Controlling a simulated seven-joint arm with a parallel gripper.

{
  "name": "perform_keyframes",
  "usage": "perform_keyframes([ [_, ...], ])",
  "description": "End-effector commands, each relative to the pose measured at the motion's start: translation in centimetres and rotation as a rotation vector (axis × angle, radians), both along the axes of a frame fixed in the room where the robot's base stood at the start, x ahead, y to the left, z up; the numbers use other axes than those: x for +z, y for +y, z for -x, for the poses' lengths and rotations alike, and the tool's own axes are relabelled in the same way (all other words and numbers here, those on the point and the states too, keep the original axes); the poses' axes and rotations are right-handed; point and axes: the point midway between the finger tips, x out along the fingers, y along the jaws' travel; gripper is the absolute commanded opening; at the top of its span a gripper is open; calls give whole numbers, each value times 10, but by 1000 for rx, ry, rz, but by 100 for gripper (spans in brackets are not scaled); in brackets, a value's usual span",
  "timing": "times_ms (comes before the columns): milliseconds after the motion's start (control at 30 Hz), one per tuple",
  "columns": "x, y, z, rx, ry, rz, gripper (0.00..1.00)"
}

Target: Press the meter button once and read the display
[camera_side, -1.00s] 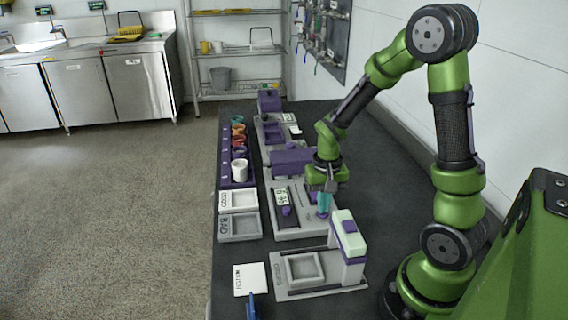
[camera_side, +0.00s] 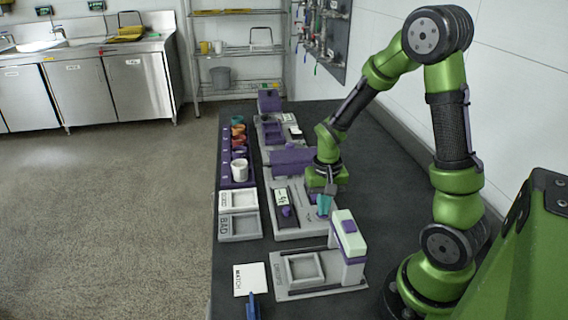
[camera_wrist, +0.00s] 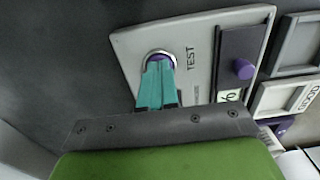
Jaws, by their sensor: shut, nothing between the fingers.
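The meter (camera_side: 300,230) is a grey plate with a dark display panel, a purple knob and a purple TEST button. The button (camera_wrist: 160,57) sits in a pale ring beside the word TEST in the wrist view. My gripper (camera_wrist: 158,68) is shut and empty, its teal fingertips over the button and seemingly touching it. In the side view my gripper (camera_side: 324,212) points down at the meter's right side and hides the button. The display (camera_side: 281,198) shows dark marks on a pale screen, too small to read surely.
GOOD (camera_side: 220,201) and BAD (camera_side: 222,228) trays lie left of the meter. A purple rack (camera_side: 226,168) with several cups stands behind them. A grey station with a pale green-topped block (camera_side: 348,232) stands in front. Dark table to the right is clear.

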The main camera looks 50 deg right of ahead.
Motion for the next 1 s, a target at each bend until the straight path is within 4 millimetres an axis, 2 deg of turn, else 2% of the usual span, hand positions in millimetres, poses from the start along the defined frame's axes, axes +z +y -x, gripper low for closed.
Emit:
perform_keyframes([
  [1000, 69, 0, 0, 0, -2, 1, 0],
])
